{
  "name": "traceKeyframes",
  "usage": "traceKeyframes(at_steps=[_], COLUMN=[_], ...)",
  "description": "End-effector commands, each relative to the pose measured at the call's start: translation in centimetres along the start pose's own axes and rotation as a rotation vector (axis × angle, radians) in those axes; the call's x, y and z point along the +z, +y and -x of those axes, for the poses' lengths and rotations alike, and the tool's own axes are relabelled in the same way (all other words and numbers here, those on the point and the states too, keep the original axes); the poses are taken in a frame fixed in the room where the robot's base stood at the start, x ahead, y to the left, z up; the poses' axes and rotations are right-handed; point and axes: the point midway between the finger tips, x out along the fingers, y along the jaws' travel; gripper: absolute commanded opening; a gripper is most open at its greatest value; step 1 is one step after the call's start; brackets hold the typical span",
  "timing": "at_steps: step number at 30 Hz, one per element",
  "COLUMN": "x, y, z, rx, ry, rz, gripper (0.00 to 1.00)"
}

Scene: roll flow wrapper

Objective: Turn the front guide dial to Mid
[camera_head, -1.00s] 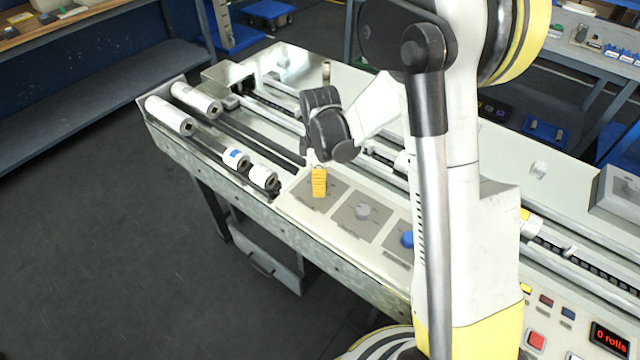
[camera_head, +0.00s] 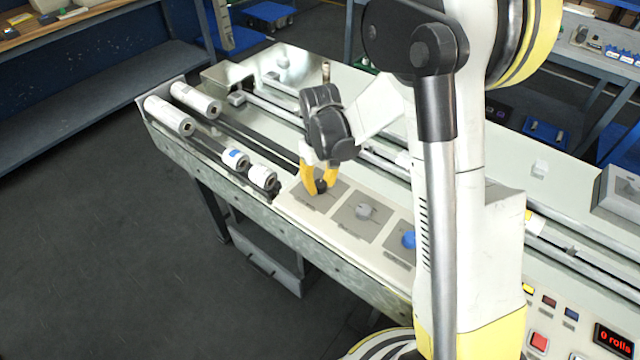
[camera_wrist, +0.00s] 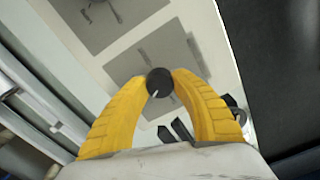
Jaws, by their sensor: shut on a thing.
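A black round dial (camera_head: 321,187) stands on the left plate of the sloping panel on the machine. In the wrist view the dial (camera_wrist: 160,82) shows a short white pointer mark on its top, toward the gripper's side. My gripper (camera_head: 319,185) has its yellow fingers down around the dial, one on each side. In the wrist view both fingertips of the gripper (camera_wrist: 159,84) meet the dial's sides, and it is shut on it. The labels around the dial are too small or hidden to read.
A grey dial (camera_head: 365,211) and a blue dial (camera_head: 408,239) sit on neighbouring plates to the right. White rolls (camera_head: 168,116) lie on the machine's left end. A red display (camera_head: 613,340) reads "0 rolls" at the lower right.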

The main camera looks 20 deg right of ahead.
Motion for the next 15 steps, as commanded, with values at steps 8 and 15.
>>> traceKeyframes(at_steps=[8,15], x=[0.01,0.02], y=[0.0,0.0], z=[-0.03,-0.03], rx=[0.0,0.0], ry=[0.0,0.0], rz=[-0.262,-0.488], gripper=[0.0,0.0])
